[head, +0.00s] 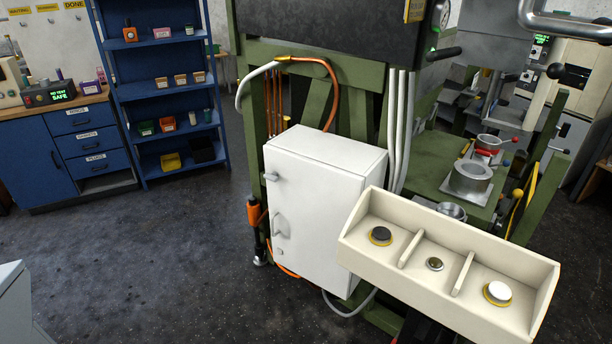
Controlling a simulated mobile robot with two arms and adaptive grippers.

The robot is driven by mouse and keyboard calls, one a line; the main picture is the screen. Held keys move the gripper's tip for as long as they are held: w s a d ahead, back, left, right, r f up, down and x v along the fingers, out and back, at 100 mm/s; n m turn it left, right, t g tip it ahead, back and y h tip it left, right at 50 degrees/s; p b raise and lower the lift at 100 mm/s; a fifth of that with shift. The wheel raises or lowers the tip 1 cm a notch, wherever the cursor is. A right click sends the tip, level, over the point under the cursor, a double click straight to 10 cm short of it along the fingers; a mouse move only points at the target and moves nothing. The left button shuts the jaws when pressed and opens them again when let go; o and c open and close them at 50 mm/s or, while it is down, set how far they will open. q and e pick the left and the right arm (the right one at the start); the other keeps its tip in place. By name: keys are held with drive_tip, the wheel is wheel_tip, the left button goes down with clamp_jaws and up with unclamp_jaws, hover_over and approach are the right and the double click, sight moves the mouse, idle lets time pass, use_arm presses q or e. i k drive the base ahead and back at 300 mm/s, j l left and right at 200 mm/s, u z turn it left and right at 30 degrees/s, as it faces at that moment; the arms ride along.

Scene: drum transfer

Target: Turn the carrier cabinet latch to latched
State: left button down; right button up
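A white cabinet (318,205) stands closed in the middle of the head view, against the green machine frame. A small grey fitting (271,176) sits near the top left of that face, and a small round fitting (280,252) sits below the handle. I cannot tell which of these is the latch, or whether it is latched. Neither of my grippers is in view.
A cream control box (450,225) with several buttons juts out right of the cabinet. An orange-and-black tool (255,215) hangs close to the cabinet's left side. Blue shelves (128,95) stand at the back left. Dark floor (150,260) left of the cabinet is clear.

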sight(273, 177)
drive_tip(key=i+j+z, duration=0.2)
drive_tip(key=z, duration=0.2)
drive_tip(key=i+j+z, duration=0.2)
drive_tip(key=z, duration=0.15)
drive_tip(key=i+j+z, duration=0.1)
drive_tip(key=j+z, duration=0.3)
